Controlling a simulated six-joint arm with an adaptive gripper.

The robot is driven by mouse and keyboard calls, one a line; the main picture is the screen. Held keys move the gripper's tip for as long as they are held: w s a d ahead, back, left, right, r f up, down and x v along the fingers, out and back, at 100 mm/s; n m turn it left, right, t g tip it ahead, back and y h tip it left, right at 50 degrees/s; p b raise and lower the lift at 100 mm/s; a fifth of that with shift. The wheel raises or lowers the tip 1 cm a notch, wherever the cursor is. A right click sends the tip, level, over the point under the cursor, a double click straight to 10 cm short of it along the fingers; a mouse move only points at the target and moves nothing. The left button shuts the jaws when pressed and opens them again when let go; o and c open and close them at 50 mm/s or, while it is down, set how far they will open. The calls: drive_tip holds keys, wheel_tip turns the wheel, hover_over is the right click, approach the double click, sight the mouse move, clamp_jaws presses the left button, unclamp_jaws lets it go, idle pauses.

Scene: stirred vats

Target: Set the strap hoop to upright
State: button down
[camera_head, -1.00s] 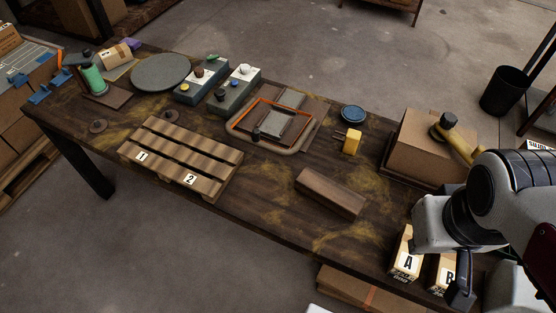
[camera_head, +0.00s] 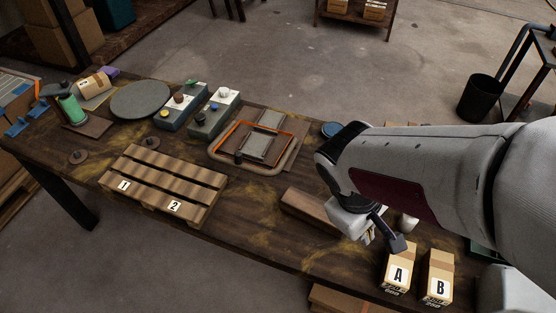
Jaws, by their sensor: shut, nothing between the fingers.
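The strap hoop (camera_head: 265,125) is a thin orange rectangular frame on a brown tray-like base (camera_head: 225,160) in the middle of the table. It looks low, lying nearly flat over the grey plates of the base. A small dark block (camera_head: 238,157) sits at its front left corner. My gripper (camera_head: 368,238) is shut and empty, pointing down near the table's front edge. It is to the right of the hoop and in front of it, well apart from it. Its fingertips are small and partly hidden by the wrist.
A wooden block (camera_head: 308,209) lies beside my gripper, partly covered. Boxes A (camera_head: 398,273) and B (camera_head: 437,277) stand close to its right. A slatted pallet (camera_head: 165,180) and control boxes (camera_head: 214,112) are left of the hoop. My arm covers the table's right side.

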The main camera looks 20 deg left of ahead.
drive_tip(key=w+a+f+n+t, duration=0.3)
drive_tip(key=a+f+n, duration=0.45)
drive_tip(key=a, duration=0.25)
drive_tip(key=w+a+f+n+t, duration=0.2)
drive_tip(key=w+a+f+n, duration=0.3)
drive_tip(key=a+n, duration=0.5)
drive_tip(key=w+a+f+n+t+y, duration=0.1)
drive_tip(key=w+a+n+t+y, duration=0.1)
drive_tip(key=a+n, duration=0.4)
drive_tip(key=a+y, duration=0.1)
drive_tip(key=a, duration=0.3)
drive_tip(key=shift+w+d+f, duration=0.1)
drive_tip(key=shift+w+f, duration=0.05)
drive_tip(key=shift+w, duration=0.05)
drive_tip(key=shift+x, duration=4.85)
